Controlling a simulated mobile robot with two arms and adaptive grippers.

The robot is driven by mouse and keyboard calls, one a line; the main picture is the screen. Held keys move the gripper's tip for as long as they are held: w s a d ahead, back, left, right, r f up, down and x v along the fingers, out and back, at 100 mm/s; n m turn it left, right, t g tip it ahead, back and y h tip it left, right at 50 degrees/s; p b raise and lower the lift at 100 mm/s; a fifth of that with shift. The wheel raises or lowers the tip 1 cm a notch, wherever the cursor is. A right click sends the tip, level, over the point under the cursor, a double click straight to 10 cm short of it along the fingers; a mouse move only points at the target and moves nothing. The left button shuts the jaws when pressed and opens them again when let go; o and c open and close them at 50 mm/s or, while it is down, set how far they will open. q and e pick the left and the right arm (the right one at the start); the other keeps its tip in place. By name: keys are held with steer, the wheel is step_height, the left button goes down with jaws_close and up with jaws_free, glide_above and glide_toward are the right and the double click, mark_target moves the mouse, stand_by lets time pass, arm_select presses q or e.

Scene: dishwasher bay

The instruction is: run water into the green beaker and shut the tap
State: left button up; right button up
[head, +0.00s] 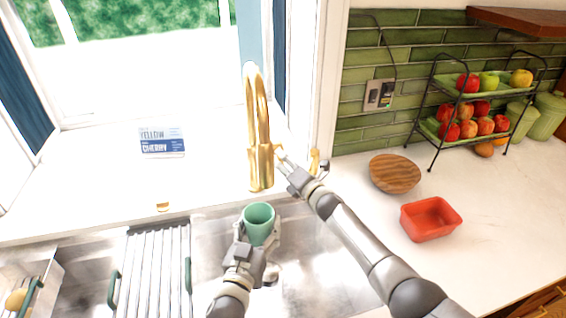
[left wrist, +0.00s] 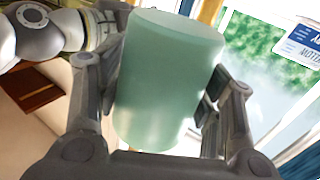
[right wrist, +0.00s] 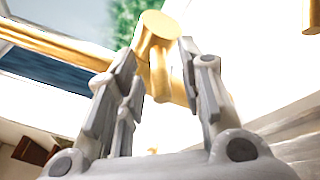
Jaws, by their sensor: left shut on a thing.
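The green beaker (head: 258,224) is upright over the sink, just in front of the gold tap (head: 259,140). My left gripper (head: 256,240) is shut around the beaker's sides. The beaker (left wrist: 170,85) fills the middle of the left wrist view between the two fingers; its inside cannot be seen there. My right gripper (head: 287,167) is beside the tap's side lever (head: 281,154). In the right wrist view its fingers are apart, with the gold lever (right wrist: 158,65) between and beyond the tips. I see no water stream.
A drying rack (head: 158,270) sits in the sink to the left. A blue and white sign (head: 162,141) stands on the window sill. A wooden bowl (head: 394,173), a red dish (head: 431,218) and a two-tier fruit stand (head: 458,133) are on the right counter.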

jaws_close()
